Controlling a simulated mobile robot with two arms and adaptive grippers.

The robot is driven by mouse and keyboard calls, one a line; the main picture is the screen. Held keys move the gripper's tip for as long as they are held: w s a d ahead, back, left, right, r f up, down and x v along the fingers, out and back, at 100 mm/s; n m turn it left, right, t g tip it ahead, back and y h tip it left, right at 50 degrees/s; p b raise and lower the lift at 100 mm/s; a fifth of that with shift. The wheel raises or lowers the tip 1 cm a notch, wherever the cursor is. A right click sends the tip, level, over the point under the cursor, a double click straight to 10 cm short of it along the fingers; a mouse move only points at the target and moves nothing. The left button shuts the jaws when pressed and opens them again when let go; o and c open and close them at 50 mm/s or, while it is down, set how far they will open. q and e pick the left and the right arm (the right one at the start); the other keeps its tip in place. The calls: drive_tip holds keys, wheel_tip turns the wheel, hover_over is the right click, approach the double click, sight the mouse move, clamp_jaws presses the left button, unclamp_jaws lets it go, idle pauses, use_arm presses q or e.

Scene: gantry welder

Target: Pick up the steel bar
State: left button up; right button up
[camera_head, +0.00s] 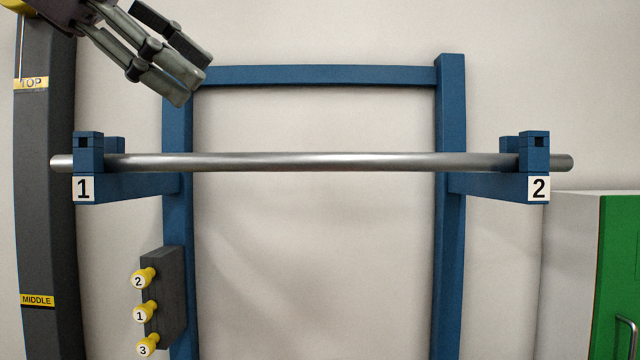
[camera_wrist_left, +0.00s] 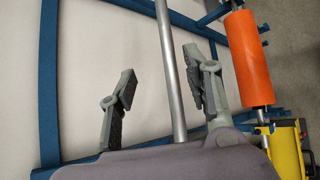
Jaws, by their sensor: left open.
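The steel bar (camera_head: 315,162) is a long, plain metal rod lying level across two blue holders. Its left end rests in the holder marked 1 (camera_head: 88,150) and its right end in the holder marked 2 (camera_head: 535,150). My left gripper (camera_head: 192,77) is open and empty, at the upper left, above the bar's left part in the picture and apart from it. In the left wrist view the bar (camera_wrist_left: 168,60) runs between the two spread fingers (camera_wrist_left: 158,78), beyond them, and its lower part is hidden by the gripper body. My right gripper is not in view.
A blue frame (camera_head: 320,75) carries the holders. A dark post (camera_head: 45,200) with TOP and MIDDLE labels stands left. A grey block (camera_head: 165,300) has numbered yellow knobs. A green cabinet (camera_head: 620,270) stands right. The left wrist view shows an orange cylinder (camera_wrist_left: 246,58) and yellow equipment (camera_wrist_left: 287,150).

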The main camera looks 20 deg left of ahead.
use_arm(q)
approach(300, 154)
drive_tip(key=p+x, duration=0.2)
drive_tip(key=x, duration=0.6)
drive_tip(key=shift+w+d+f, duration=0.1)
drive_tip(key=shift+w+f, duration=0.1)
drive_tip(key=shift+w+d+f, duration=0.2)
drive_tip(key=shift+w+f, duration=0.05)
drive_tip(key=shift+w, duration=0.05)
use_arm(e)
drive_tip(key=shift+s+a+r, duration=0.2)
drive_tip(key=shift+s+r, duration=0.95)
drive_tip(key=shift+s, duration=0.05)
use_arm(q)
drive_tip(key=shift+s, duration=0.15)
drive_tip(key=shift+c, duration=0.2)
drive_tip(key=shift+r, duration=0.1)
drive_tip(key=shift+c, duration=0.8)
clamp_jaws()
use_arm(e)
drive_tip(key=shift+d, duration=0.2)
